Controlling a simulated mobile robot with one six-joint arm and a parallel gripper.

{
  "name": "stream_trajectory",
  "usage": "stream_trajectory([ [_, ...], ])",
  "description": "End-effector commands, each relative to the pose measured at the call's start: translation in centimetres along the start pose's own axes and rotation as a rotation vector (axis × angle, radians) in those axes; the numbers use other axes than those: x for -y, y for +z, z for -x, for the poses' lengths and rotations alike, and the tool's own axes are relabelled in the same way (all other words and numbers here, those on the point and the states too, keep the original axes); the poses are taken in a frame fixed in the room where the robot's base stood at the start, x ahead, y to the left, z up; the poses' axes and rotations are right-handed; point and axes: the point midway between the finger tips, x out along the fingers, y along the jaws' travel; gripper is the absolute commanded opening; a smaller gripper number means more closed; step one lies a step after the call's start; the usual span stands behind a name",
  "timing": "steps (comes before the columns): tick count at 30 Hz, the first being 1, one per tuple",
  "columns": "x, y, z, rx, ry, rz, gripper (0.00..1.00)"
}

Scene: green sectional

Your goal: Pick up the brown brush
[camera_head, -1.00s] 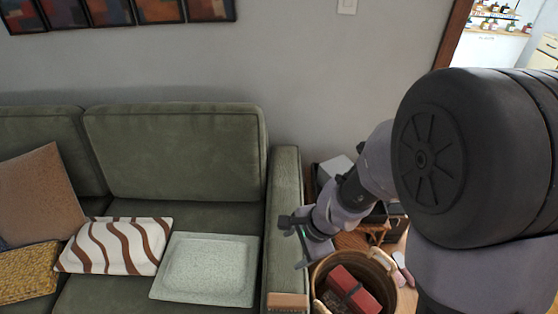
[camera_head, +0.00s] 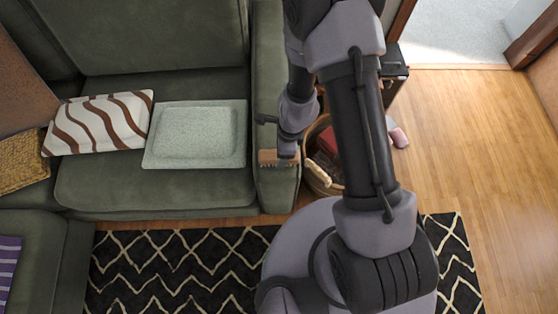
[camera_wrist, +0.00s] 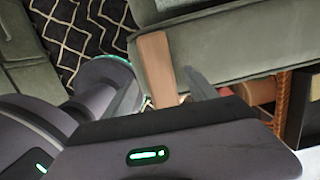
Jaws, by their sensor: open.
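The brown brush (camera_head: 268,158) lies on the front end of the green sofa's right armrest (camera_head: 278,192). In the wrist view the brush (camera_wrist: 156,66) shows as a flat brown bar on the armrest. My gripper (camera_head: 277,137) is open and at the armrest, close to the brush, and covers part of its right end in the head view. In the wrist view the brush appears between the two fingers of my gripper (camera_wrist: 160,88). I cannot tell how high the fingers are above the brush or whether they touch it.
A wicker basket (camera_head: 319,181) with red items stands on the floor right of the armrest. A pale green tray-like cushion (camera_head: 195,134) and a striped pillow (camera_head: 98,124) lie on the seat. A black patterned rug (camera_head: 170,268) lies in front. Wood floor at right is mostly clear.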

Motion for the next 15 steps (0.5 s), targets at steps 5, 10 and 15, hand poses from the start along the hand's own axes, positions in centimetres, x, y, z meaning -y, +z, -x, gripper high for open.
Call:
stream_trajectory([
  [5, 0.0, 0.1, -3.0, 0.000, 0.000, 0.001, 0.66],
  [10, 0.0, 0.1, -2.7, 0.000, 0.000, 0.001, 0.66],
  [15, 0.0, 0.1, -2.7, 0.000, 0.000, 0.001, 0.41],
])
